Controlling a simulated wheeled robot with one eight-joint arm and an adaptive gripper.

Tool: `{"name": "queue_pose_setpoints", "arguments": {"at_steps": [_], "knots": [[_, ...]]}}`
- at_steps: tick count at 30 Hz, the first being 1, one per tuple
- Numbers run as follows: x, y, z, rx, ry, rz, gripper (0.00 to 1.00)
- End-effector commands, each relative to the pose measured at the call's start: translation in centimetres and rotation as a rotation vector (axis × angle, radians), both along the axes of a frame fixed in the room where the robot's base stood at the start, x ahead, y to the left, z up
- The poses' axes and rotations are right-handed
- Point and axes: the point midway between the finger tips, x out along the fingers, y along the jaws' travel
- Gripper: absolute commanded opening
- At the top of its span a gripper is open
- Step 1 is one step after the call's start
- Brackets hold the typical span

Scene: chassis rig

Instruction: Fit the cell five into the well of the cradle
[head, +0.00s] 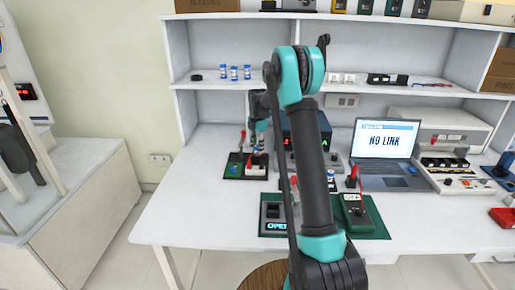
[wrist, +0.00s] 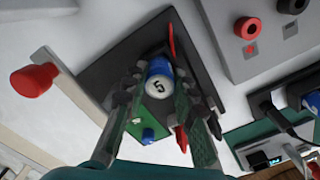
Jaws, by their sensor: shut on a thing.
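Cell five (wrist: 157,86), a blue cylinder with a white end marked 5, is between the two fingers of my gripper (wrist: 160,76) in the wrist view. My gripper is shut on it. Behind the cell lies a dark plate (wrist: 108,72) with a green block (wrist: 146,131) and a red lever (wrist: 171,38). In the head view my gripper (head: 259,146) is low over this dark board (head: 232,172) at the back left of the bench. I cannot tell the cradle's well apart; the cell and fingers cover that area. Whether the cell touches it is unclear.
A station with an OPEN display (head: 273,226) and a green meter (head: 355,212) stand at the front. A laptop (head: 388,142) reading NO LINK is to the right. Several blue-and-white cells (head: 234,73) stand on the shelf. The bench's left front (head: 190,215) is clear.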

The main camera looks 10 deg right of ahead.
Motion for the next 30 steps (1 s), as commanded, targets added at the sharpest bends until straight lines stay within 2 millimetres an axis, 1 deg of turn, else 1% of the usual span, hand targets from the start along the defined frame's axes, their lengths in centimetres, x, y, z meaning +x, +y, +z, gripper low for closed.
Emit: {"name": "queue_pose_setpoints", "arguments": {"at_steps": [8,9,14,24,26,29,30], "knots": [[0.0,0.0,-0.2,0.0,0.0,0.0,0.0],[0.0,0.0,-0.3,0.0,0.0,0.0,0.28],[0.0,0.0,-0.2,0.0,0.0,0.0,0.47],[0.0,0.0,0.0,0.0,0.0,0.0,0.47],[0.0,0.0,0.5,0.0,0.0,0.0,0.47],[0.0,0.0,1.8,0.0,0.0,0.0,0.47],[0.0,0.0,2.5,0.0,0.0,0.0,0.47]]}}
